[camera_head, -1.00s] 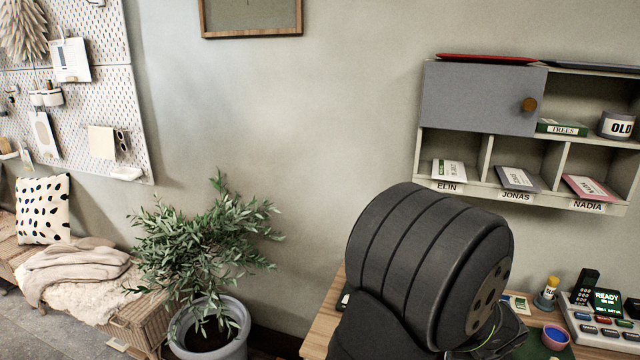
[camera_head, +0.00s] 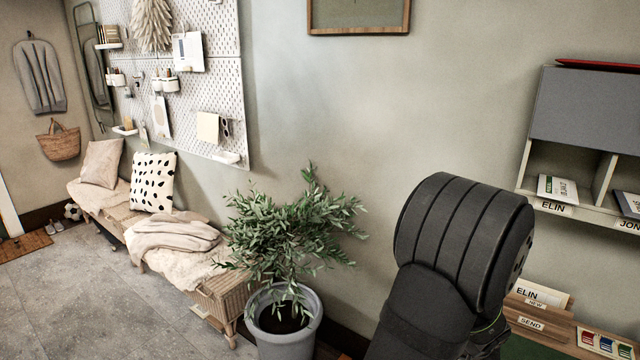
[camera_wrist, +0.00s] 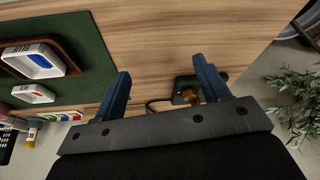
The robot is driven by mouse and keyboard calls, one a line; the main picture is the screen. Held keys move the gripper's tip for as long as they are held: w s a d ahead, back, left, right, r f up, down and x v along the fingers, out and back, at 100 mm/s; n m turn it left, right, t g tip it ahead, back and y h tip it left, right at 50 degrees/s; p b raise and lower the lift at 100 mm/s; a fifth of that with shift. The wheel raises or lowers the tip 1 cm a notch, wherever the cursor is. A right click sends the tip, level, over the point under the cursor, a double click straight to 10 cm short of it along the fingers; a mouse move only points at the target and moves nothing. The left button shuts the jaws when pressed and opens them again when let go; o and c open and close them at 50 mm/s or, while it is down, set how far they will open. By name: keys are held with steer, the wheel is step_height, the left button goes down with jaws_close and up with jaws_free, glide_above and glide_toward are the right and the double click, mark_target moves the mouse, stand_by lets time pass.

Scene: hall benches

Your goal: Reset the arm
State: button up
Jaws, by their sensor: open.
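My gripper (camera_wrist: 164,86) shows in the wrist view with its two blue-grey fingers spread apart and nothing between them. It hangs over the wooden bench top (camera_wrist: 170,40). A small black device (camera_wrist: 190,88) with a brass-coloured knob and a cable lies near the right finger, partly hidden by it. In the head view my dark arm stands at the lower right, and the gripper itself is hidden from that view.
A green mat (camera_wrist: 85,75) holds a tray with a blue-and-white item (camera_wrist: 40,62). A potted plant (camera_head: 290,240) stands left of the bench, beside a wicker seat (camera_head: 225,290). A wall cubby shelf (camera_head: 560,150) hangs at right. Open floor (camera_head: 80,290) lies at left.

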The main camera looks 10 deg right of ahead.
steer(key=shift+n+y, duration=0.3)
steer(key=shift+n, duration=0.6)
steer(key=w+a+f, duration=0.1)
steer(key=w+a, duration=0.5)
steer(key=a, duration=0.1)
steer(key=w+a+f, duration=0.1)
steer(key=w+a, duration=0.2)
steer(key=a, duration=0.1)
steer(key=shift+f, duration=0.35)
steer(key=shift+w+a+f, duration=0.1)
steer(key=shift+w+a, duration=0.25)
steer(key=shift+a, duration=0.4)
